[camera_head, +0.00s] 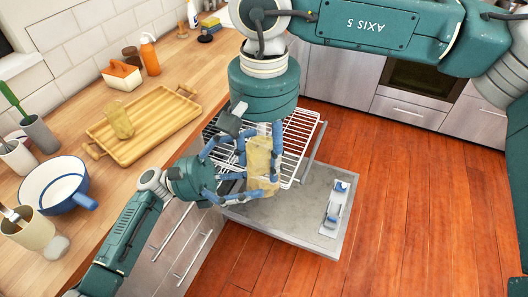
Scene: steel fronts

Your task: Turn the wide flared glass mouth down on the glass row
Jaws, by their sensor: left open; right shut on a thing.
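A yellowish see-through glass (262,158) is in my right gripper (258,142), which comes down from above and is shut on it. The glass looks roughly upright, but fingers cover part of it, and I cannot tell which end is its mouth. My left gripper (243,186) is open, with its fingers close around the lower part of the glass; I cannot tell if they touch it. A white wire rack (300,130) lies behind the grippers, partly hidden by them. A similar yellowish glass (119,118) is on the wooden tray (160,128) at left.
The rack is over a pulled-out grey door (290,222) with a small dispenser (335,205) on it. The wooden counter holds a blue-rimmed pan (55,187), a grey cup (40,134), a beige mug (35,232) and an orange bottle (149,55). The red wood floor is clear.

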